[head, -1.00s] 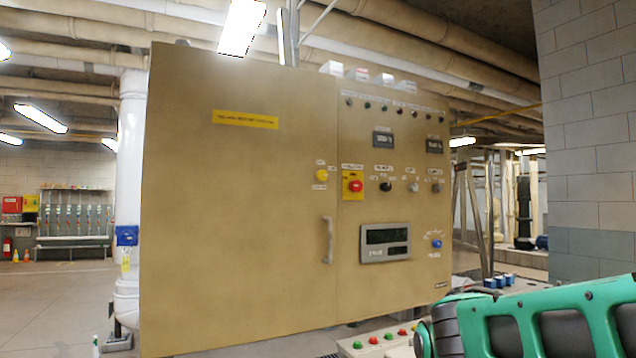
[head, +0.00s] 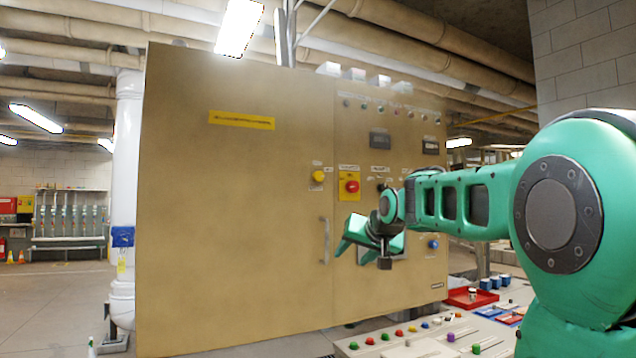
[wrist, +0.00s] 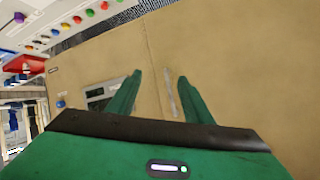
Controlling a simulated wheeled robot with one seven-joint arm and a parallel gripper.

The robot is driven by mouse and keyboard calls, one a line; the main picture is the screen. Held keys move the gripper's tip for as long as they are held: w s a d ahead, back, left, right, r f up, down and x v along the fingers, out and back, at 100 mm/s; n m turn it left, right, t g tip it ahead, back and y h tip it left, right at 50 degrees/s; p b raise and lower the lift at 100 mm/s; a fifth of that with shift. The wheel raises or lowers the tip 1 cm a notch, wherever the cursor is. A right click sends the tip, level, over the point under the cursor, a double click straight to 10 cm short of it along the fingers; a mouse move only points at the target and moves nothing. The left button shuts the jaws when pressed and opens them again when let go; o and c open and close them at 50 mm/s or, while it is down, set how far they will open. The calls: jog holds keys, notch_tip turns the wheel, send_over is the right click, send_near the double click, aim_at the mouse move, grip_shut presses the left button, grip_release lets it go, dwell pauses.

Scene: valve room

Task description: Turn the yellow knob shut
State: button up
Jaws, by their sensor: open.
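A yellow knob (head: 318,176) is on the front of the tan cabinet (head: 230,220), left of a red button on a yellow plate (head: 349,187). My gripper (head: 340,250) is in front of the cabinet, lower than the knob and slightly to its right, over the area by the door handle. Its two green fingers are apart and empty. In the wrist view my gripper (wrist: 155,95) points at the cabinet face, with the grey door handle (wrist: 171,95) showing between the fingers. I do not make out the yellow knob in the wrist view.
A blue knob (head: 433,244) is at the cabinet's lower right. A console (head: 430,340) with coloured buttons stands below, with a red tray (head: 472,297) on it. A white pipe (head: 125,190) stands left of the cabinet. The floor at left is clear.

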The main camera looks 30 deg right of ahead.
jog(key=w+d+r+t, duration=0.1)
jog(key=w+r+t, duration=0.4)
jog(key=r, duration=0.8)
jog(key=t+y, duration=0.1)
send_near(319, 177)
jog(key=shift+n, duration=0.3)
jog(key=w, duration=0.5)
jog(key=w+d, duration=0.1)
jog(key=w, duration=0.2)
jog(key=shift+w, duration=0.15)
jog(key=c, duration=1.1)
